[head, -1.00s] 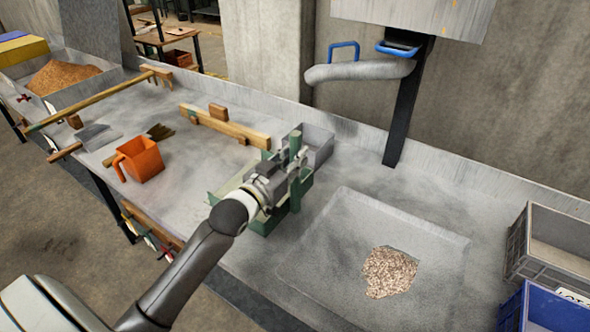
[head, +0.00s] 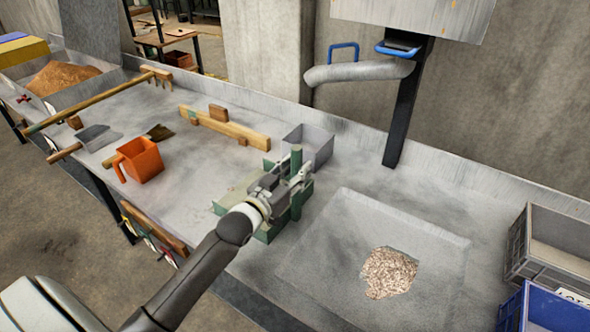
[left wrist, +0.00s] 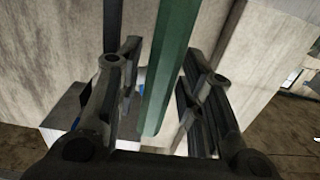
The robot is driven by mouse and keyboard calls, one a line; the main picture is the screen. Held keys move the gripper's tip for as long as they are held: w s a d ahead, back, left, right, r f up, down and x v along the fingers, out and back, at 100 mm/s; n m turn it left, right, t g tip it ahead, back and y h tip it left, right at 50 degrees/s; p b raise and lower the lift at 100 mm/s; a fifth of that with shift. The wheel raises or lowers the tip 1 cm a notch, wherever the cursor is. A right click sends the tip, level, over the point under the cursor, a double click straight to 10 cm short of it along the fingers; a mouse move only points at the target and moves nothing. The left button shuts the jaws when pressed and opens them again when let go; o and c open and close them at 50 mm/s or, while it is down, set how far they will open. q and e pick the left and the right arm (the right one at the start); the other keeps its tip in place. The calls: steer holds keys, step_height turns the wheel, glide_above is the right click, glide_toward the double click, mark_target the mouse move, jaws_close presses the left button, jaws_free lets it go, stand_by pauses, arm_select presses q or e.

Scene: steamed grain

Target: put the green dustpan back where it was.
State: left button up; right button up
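The green dustpan (head: 268,232) is on the grey counter, just in front of a small grey bin, with its handle (head: 296,160) standing up. The handle also shows in the left wrist view (left wrist: 171,65), running between the fingers. My left gripper (head: 289,181) is around the handle. In the left wrist view my left gripper (left wrist: 160,75) looks open, with a clear gap between the left finger and the handle. The gripper hides part of the dustpan. My right gripper is not in view.
The small grey bin (head: 318,143) stands behind the dustpan. A shallow tray (head: 340,215) with a grain pile (head: 389,272) lies to the right. An orange jug (head: 143,160), wooden tools and a scoop (head: 98,137) lie left. Grey and blue crates (head: 550,310) stand far right.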

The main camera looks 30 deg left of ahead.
arm_select(q)
steer(key=shift+r, duration=0.1)
steer(key=shift+s, duration=0.15)
steer(key=s+a, duration=0.1)
steer(key=s, duration=1)
steer(key=shift+s+b, duration=0.3)
steer(key=shift+s, duration=0.05)
